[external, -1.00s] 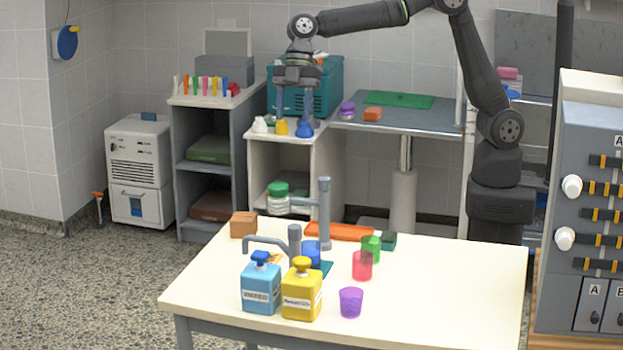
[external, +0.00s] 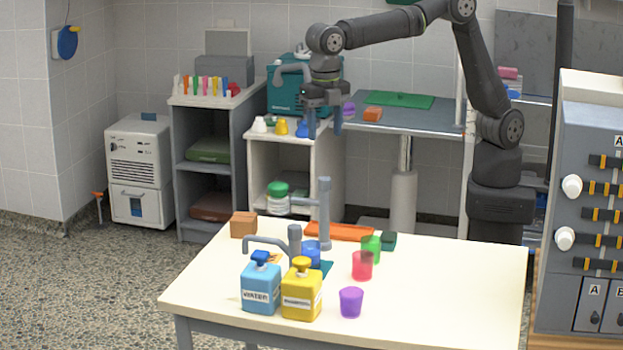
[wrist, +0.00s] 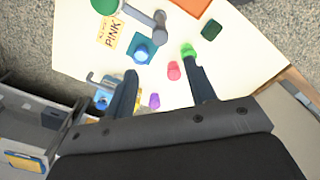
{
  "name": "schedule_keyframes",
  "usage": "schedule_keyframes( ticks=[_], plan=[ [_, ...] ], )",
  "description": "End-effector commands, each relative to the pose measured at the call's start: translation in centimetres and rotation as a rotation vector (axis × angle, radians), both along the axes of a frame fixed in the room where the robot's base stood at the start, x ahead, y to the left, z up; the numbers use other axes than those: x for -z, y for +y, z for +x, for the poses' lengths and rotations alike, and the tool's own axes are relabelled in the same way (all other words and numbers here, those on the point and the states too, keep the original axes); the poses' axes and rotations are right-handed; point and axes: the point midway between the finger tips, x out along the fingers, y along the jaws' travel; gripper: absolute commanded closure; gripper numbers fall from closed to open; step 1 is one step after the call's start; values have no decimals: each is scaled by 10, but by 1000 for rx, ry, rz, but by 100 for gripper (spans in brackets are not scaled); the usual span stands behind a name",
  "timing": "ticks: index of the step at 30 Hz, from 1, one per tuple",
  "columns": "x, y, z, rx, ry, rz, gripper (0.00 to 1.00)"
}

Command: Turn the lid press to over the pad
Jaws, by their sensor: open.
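The lid press (external: 325,208) is a grey post on the table, and it also shows in the wrist view (wrist: 160,20). Its horizontal arm points left in the external view, toward a white jar with a green lid (external: 277,190), not over the pad. I cannot tell whether arm and jar touch. The teal pad (external: 326,268) lies in front of the post, partly hidden, with a blue cup (external: 311,252) on it. The wrist view shows the pad (wrist: 134,43) and cup (wrist: 143,53) more clearly. My gripper (external: 325,127) is open and empty, above the table; its fingers show in the wrist view (wrist: 160,70).
Purple (external: 351,302), red (external: 362,266) and green (external: 371,248) cups stand right of the pad. An orange tray (external: 345,232) lies behind. The table's right side is clear.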

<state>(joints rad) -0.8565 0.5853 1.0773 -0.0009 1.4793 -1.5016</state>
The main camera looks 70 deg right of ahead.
Motion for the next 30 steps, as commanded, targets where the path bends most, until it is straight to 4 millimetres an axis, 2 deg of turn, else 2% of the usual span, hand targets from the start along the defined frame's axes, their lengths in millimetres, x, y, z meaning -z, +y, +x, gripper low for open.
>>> schedule_keyframes(
  ticks=[1,9,15,21,30],
  plan=[
    [13,-1,-1,1,4,-4,49],
    [73,-1,-1,1,4,-2,49],
    [107,0,0,1,2,1,49],
    [123,0,0,1,1,3,49],
    [126,0,0,1,1,3,49]
  ],
)
